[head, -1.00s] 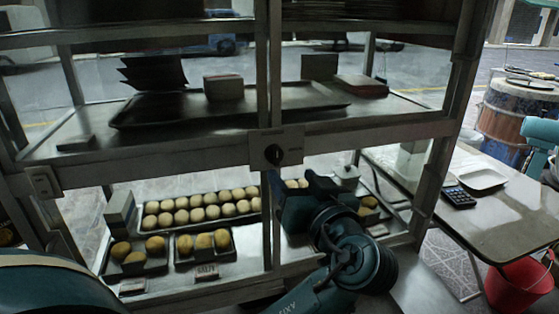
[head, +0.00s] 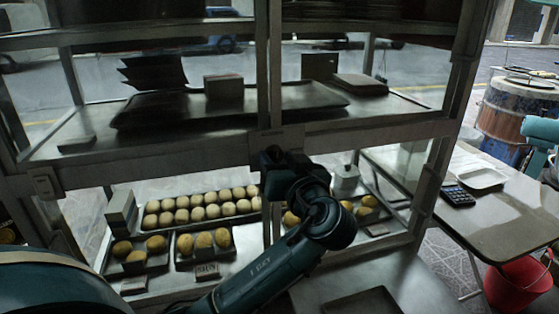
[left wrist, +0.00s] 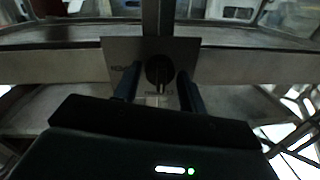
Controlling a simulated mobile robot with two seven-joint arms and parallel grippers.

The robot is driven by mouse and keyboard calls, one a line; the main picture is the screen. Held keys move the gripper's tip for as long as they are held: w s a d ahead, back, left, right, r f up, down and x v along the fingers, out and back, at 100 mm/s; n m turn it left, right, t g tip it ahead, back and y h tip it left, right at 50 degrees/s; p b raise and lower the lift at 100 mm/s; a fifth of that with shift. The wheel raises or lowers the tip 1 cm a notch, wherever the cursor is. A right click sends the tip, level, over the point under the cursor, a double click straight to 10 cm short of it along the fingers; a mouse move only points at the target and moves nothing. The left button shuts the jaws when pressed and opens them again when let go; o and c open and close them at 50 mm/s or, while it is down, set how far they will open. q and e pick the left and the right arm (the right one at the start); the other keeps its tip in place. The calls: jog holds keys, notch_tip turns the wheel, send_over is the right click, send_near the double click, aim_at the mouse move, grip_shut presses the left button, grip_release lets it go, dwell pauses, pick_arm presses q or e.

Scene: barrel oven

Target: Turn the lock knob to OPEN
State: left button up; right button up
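The lock knob (left wrist: 159,70) is a dark round knob on a grey plate (left wrist: 112,52) fixed to the cabinet's crossbar. A light mark at the knob points downward in the left wrist view. Small lettering lies left of it and below it, too blurred to read. My left gripper (left wrist: 158,78) is open, with one finger on each side of the knob; I cannot tell if they touch it. In the head view my left gripper (head: 274,158) covers the knob, and only the upper part of the plate (head: 291,133) shows. My right gripper is not in view.
The metal-framed glass cabinet (head: 180,150) holds trays of round buns (head: 203,205) below and dark trays above. A table (head: 500,220) with a calculator (head: 457,196) and white dish (head: 482,179) stands at right. A red bucket (head: 520,283) is under it.

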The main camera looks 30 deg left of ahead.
pick_arm(q)
jog(key=c, duration=0.6)
jog(key=shift+c, duration=0.2)
